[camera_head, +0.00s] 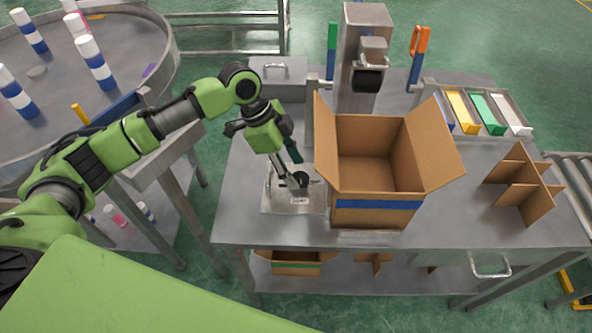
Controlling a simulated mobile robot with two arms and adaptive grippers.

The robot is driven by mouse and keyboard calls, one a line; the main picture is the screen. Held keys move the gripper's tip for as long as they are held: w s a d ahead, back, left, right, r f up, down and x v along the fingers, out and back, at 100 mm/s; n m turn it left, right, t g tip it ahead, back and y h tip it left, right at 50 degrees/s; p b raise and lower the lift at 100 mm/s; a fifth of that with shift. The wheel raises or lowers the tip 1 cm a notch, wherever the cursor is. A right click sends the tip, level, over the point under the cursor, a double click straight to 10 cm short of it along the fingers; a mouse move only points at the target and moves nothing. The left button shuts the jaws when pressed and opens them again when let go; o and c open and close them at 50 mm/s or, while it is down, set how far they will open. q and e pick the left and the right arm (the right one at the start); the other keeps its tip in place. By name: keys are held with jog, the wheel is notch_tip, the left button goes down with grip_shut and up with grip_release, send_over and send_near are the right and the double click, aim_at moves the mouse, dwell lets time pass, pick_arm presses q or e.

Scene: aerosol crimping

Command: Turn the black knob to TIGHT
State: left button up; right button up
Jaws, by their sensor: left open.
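A small round black knob (301,180) sits on a metal plate (281,207) on the steel table, left of the cardboard box. Any TIGHT marking is too small to read. My left gripper (289,166) comes down from the upper left, with its open fingers at the knob. I cannot tell whether the fingers touch the knob, and they hide part of it. My right gripper is not in view.
An open cardboard box (375,216) stands close to the right of the knob. A press-like column (358,30) rises behind it. A cardboard divider (524,185) and a tray of coloured strips are to the right. A round table (130,50) with several cans is at left.

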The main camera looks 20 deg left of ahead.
pick_arm(q)
jog(key=shift+x, duration=1.05)
jog(key=c, duration=1.1)
jog(key=shift+w+r+m+p, duration=0.1)
jog(key=shift+m+p, duration=0.35)
jog(key=shift+m, duration=0.05)
jog(key=shift+m+g, duration=0.3)
